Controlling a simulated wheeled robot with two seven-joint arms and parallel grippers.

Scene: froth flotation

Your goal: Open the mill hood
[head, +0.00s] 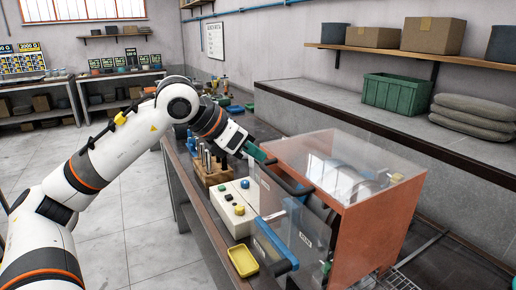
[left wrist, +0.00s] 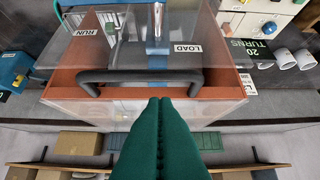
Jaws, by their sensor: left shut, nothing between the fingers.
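The mill hood (head: 345,165) is a clear cover on an orange-red housing (head: 372,235), and it looks closed over the mill. Its black bar handle (head: 284,181) runs along the upper edge facing my left arm. In the left wrist view the handle (left wrist: 140,75) lies across the picture just beyond the fingertips. My left gripper (head: 266,158) has green fingers, which are pressed together and empty. The tips (left wrist: 160,99) are close beside the bar, not around it; I cannot tell if they touch. My right gripper is not in view.
A cream control box (head: 235,208) with buttons stands beside the mill, with a yellow tray (head: 242,262) in front. A blue-gripped lever (head: 276,243) is at the mill's front. A green crate (head: 396,93) and folded sacks (head: 473,115) sit on the ledge behind.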

